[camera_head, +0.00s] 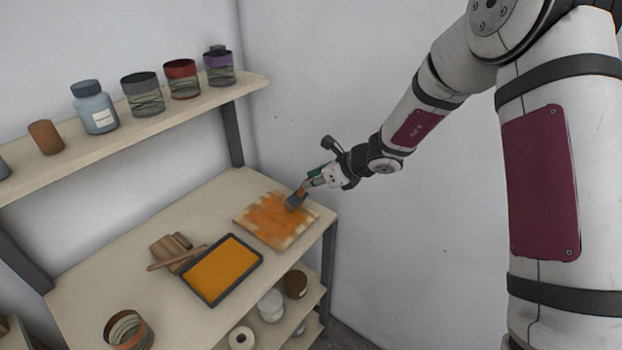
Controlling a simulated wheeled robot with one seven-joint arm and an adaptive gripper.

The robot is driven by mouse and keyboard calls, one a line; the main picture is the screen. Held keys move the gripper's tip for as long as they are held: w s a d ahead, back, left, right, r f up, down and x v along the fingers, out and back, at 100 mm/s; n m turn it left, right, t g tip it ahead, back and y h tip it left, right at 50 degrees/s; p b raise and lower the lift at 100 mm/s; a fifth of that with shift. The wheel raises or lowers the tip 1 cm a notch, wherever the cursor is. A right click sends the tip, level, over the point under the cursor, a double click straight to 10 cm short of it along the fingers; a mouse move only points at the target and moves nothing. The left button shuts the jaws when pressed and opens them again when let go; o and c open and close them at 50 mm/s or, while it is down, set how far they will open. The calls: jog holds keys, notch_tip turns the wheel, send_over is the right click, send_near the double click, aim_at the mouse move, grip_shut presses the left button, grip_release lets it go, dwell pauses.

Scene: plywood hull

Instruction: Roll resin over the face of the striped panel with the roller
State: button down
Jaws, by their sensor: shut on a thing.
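The striped panel (303,241) lies flat at the right end of the bench. Uneven orange resin covers much of its face, and pale wood shows along its edges. My gripper (314,180) is above the panel's right part and shut on the roller (296,199). The roller's blue-grey head is at the panel's face, with some orange on it; I cannot tell whether it presses on it. My gripper hides part of the roller's handle. A dark tray (211,302) filled with orange resin lies left of the panel.
A wooden brush or tool (175,252) lies left of the tray. An open can (128,330) stands at the bench's front left. A shelf (150,126) above holds several jars. Rolls and tubs (271,305) sit on the lower shelf. A wall stands close behind the panel.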

jog(key=shift+s+d+p, duration=1.1)
jog(key=shift+s+d, duration=0.7)
jog(key=shift+d, duration=0.45)
jog(key=w+a+b, duration=0.2)
jog(key=w+a, duration=0.1)
jog(key=a, duration=0.1)
jog(key=shift+w+a, duration=0.35)
jog(key=shift+w, duration=0.05)
jog(key=shift+w+a, duration=0.1)
jog(key=w+a+b, duration=0.3)
jog(key=w+a, duration=0.2)
jog(key=a, duration=0.1)
jog(key=shift+a+b, duration=0.3)
jog(key=shift+a, duration=0.1)
jog(key=shift+w+r, duration=0.1)
dwell(0.4)
notch_tip(320, 180, up, 6)
jog(key=p, duration=0.2)
jog(key=shift+p, duration=0.4)
